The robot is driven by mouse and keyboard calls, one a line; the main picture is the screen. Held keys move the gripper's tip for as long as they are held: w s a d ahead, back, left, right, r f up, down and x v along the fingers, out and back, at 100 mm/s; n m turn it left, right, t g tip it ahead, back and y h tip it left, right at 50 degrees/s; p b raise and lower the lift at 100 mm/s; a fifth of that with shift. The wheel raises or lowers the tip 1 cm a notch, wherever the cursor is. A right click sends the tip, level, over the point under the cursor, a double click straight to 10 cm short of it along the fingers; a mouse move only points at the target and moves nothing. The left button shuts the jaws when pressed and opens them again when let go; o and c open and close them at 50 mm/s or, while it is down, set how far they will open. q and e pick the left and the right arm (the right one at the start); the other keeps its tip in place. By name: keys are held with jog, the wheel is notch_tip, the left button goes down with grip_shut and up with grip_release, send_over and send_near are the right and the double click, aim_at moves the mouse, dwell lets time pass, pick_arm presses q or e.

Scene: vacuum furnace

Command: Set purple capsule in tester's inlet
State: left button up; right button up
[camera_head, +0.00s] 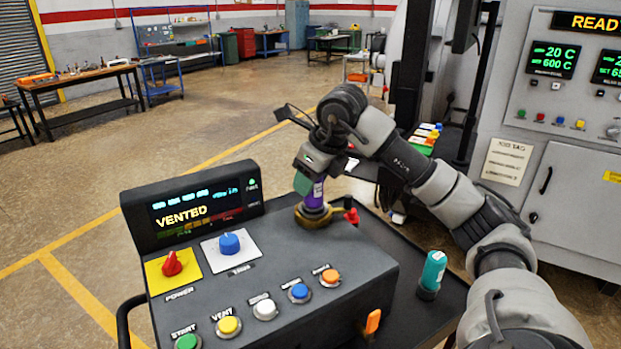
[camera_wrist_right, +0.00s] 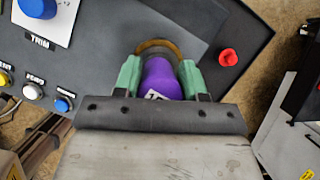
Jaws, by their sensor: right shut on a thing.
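The purple capsule (camera_head: 315,194) is upright in my right gripper (camera_head: 310,186), whose green fingers are shut on it. In the right wrist view the purple capsule (camera_wrist_right: 162,82) lies between the two green fingers of the gripper (camera_wrist_right: 160,75). The tester (camera_head: 270,262) is a dark console with a screen reading VENTED. Its inlet (camera_head: 313,217) is a brass ring on the console top at the back right. The capsule's lower end is at the ring; how deep it sits cannot be told. My left gripper is out of view.
A teal capsule (camera_head: 432,270) stands on the dark cart top right of the tester. A red knob (camera_head: 351,215) is close beside the inlet. Coloured buttons (camera_head: 265,308) line the tester's front. A furnace cabinet (camera_head: 560,130) stands at the right. Open floor lies to the left.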

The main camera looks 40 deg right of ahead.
jog(key=shift+f, duration=0.1)
jog(key=o, duration=1.2)
jog(key=b+v, duration=0.1)
jog(key=v, duration=0.9)
jog(key=shift+s+r, duration=0.25)
jog(key=shift+r, duration=0.05)
